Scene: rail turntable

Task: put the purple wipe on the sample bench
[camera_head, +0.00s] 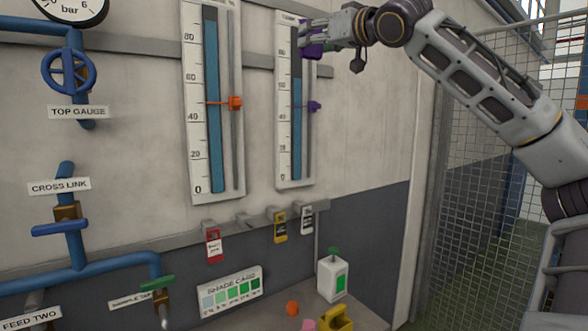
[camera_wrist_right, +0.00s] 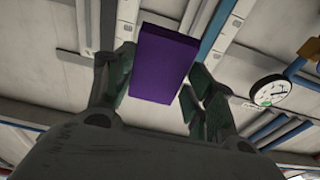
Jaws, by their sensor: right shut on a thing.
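The purple wipe (camera_wrist_right: 160,65) is a flat block between the fingers of my right gripper (camera_wrist_right: 157,88) in the wrist view. In the head view my right gripper (camera_head: 310,36) is high up in front of the top of the right-hand gauge, shut on the wipe (camera_head: 311,51), which is partly hidden by the fingers. A bench top (camera_head: 262,318), which looks like the sample bench, shows at the bottom of the head view, well below the gripper. My left gripper is not in view.
On the bench stand a shade card (camera_head: 230,291), a white bottle with a green top (camera_head: 332,281), an orange piece (camera_head: 292,308), a pink piece (camera_head: 308,325) and a yellow object (camera_head: 337,320). Tags hang on a rail (camera_head: 250,221) above. A mesh fence (camera_head: 460,130) is at the right.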

